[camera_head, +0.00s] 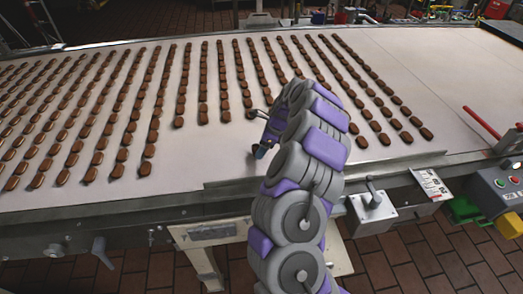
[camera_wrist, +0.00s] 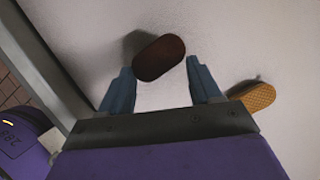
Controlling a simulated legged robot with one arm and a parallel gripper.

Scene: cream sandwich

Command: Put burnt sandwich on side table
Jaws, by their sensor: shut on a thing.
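The burnt sandwich (camera_wrist: 159,58) is a dark brown oval cookie. In the wrist view it lies between the tips of my gripper's blue fingers (camera_wrist: 158,68), and my gripper is shut on it. In the head view my gripper (camera_head: 262,146) is low over the near part of the white conveyor belt, and the sandwich is too small there to make out surely. A small cream table (camera_head: 212,234), likely the side table, stands on the floor at the belt's near side. My arm hides part of it.
Many rows of brown sandwiches (camera_head: 130,125) cover the conveyor (camera_head: 215,155). A lighter patterned sandwich (camera_wrist: 254,95) lies right of my gripper. The belt's metal edge (camera_head: 130,205) has a lever box (camera_head: 373,205). A control panel (camera_head: 500,185) is at the right. Brick-coloured tiles cover the floor.

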